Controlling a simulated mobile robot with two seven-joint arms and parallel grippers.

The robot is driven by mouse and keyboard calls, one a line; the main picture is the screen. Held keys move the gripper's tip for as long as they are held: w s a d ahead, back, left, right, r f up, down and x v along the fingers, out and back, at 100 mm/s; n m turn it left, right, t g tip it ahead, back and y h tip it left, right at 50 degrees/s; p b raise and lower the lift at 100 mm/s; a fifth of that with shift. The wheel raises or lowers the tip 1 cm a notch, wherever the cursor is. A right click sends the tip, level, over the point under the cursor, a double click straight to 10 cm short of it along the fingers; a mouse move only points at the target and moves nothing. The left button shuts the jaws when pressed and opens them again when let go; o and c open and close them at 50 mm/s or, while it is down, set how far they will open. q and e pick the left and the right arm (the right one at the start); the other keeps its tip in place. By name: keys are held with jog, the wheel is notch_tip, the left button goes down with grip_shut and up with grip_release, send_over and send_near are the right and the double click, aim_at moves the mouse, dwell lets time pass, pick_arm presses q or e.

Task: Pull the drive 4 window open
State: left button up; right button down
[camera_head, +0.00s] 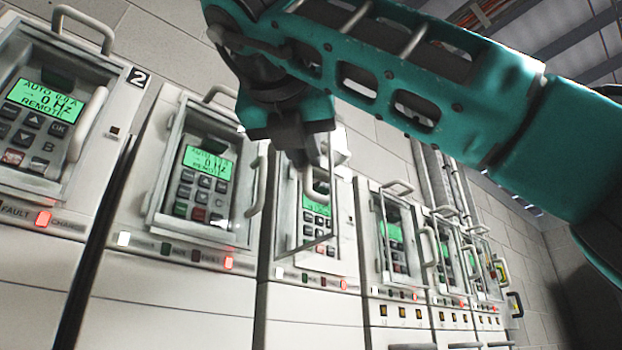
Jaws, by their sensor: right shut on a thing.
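Drive 4's number is not readable. Counting from the 2 label on the leftmost cabinet, it is the third cabinet, with a green display (316,206). Its clear framed window (334,215) seems to stand partly open, its lower edge slanting away from the cabinet face. My right gripper (318,168) comes down from above and is shut on the window's grey handle (318,194). The fingers are partly hidden by the teal arm, which also covers the cabinet's top. My left gripper is not in view.
The cabinet to the left (125,300) has its handled window (255,190) closed. The leftmost cabinet carries the label 2 (138,78). Several more cabinets with handled windows recede to the right, near conduits (432,180) on the block wall. Top handles stick up along the row.

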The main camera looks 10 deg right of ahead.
jog(key=shift+w+d, duration=0.15)
jog(key=shift+w, duration=0.1)
jog(key=c, duration=1.6)
grip_release()
jog(key=shift+o, duration=0.8)
jog(key=shift+w+f, duration=0.15)
jog(key=shift+w, duration=0.3)
jog(key=shift+o, duration=0.7)
jog(key=shift+w, duration=0.15)
jog(key=shift+o, duration=0.7)
jog(key=shift+s, duration=0.25)
jog(key=shift+a, duration=0.2)
